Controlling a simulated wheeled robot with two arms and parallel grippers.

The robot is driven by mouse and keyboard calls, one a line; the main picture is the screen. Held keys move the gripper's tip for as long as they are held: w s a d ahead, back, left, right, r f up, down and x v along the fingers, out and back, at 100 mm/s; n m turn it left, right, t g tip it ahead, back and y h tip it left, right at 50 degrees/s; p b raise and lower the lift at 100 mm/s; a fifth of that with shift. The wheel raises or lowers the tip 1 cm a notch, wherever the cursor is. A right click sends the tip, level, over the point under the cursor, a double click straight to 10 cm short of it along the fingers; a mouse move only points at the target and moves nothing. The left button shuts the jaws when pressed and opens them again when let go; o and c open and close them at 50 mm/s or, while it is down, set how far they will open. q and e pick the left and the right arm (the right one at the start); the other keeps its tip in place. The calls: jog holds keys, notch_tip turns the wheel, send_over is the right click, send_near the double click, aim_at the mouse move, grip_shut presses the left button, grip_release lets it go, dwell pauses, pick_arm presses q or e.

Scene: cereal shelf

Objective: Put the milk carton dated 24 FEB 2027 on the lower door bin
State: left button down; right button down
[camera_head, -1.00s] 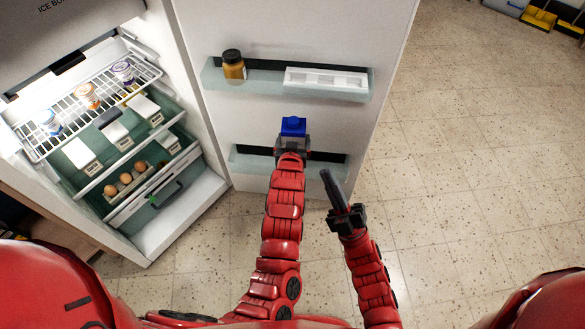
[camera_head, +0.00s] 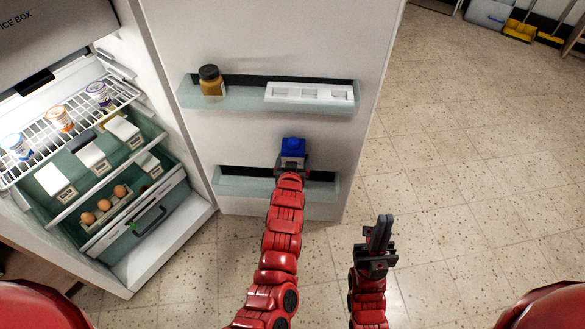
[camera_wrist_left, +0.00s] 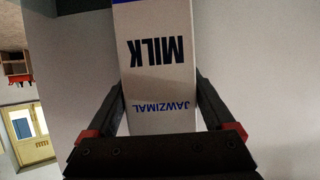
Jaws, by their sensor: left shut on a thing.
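A milk carton with a blue top and a white body (camera_head: 293,149) is held upright in front of the fridge door, over the lower door bin (camera_head: 233,188). My left gripper (camera_head: 291,166) is shut on it. In the left wrist view the carton (camera_wrist_left: 155,65) sits between the fingers, with "MILK" and "JAWZIMAL" upside down; no date shows there. The lower bin is a pale green tray, partly hidden behind my left arm; it looks empty where visible. My right gripper (camera_head: 381,222) is empty over the floor, its fingers close together, pointing up in the picture.
The upper door bin (camera_head: 235,101) holds a brown jar (camera_head: 211,83) and a white tray (camera_head: 310,93). The open fridge at left holds yogurt cups (camera_head: 60,119), white boxes and eggs (camera_head: 104,204).

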pick_arm(q)
notch_tip(320, 180, down, 3)
jog(key=shift+b, duration=0.45)
jog(key=shift+f, duration=0.2)
grip_release()
